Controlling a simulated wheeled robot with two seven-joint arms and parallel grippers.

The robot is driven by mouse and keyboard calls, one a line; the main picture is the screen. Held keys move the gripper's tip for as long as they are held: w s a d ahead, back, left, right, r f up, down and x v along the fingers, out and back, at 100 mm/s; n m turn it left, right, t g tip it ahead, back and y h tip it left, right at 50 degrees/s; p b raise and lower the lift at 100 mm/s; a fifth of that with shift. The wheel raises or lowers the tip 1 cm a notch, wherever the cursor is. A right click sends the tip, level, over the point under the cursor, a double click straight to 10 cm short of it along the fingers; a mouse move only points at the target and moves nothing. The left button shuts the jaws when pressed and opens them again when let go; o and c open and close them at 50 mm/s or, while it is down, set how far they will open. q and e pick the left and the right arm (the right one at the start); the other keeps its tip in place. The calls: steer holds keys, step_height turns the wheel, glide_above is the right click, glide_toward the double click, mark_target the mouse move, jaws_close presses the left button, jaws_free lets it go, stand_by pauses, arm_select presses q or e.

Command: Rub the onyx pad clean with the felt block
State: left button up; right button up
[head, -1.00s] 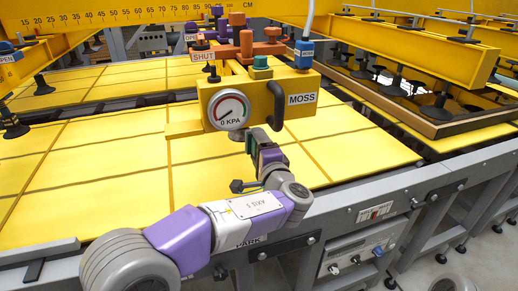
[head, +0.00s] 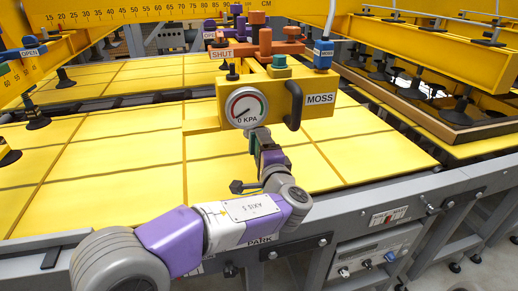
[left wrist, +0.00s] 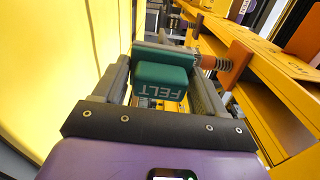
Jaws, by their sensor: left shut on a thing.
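The felt block (left wrist: 163,82), dark green with the word FELT on it, sits between the fingers of my left gripper (left wrist: 165,62), which is shut on it. In the head view my left gripper (head: 262,148) is just below the gauge of a yellow box (head: 319,126) labelled MOSS, above the yellow sheets; I cannot tell whether it touches the box. I see no label reading ONYX. Black suction pads hang at the left (head: 37,120), but I cannot tell which pad is the onyx one. My right gripper is out of view.
A gauge (head: 246,107) reads 0 KPA. Orange and purple valve parts, with a tag reading SHUT (head: 221,54), stand above the box. A yellow ruled beam (head: 130,20) crosses the back. Yellow sheets (head: 95,180) lie on a grey frame, open at the left.

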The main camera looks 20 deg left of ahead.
arm_select(q)
steer(key=shift+s+a, duration=0.3)
steer(key=shift+a, duration=0.3)
steer(key=shift+w+d, duration=0.6)
steer(key=shift+d, duration=0.35)
steer(key=shift+w+d, duration=0.6)
steer(key=shift+d, duration=0.3)
stand_by(0.8)
steer(key=shift+v, duration=2.9)
steer(key=shift+d, duration=0.1)
steer(key=shift+v, duration=1.45)
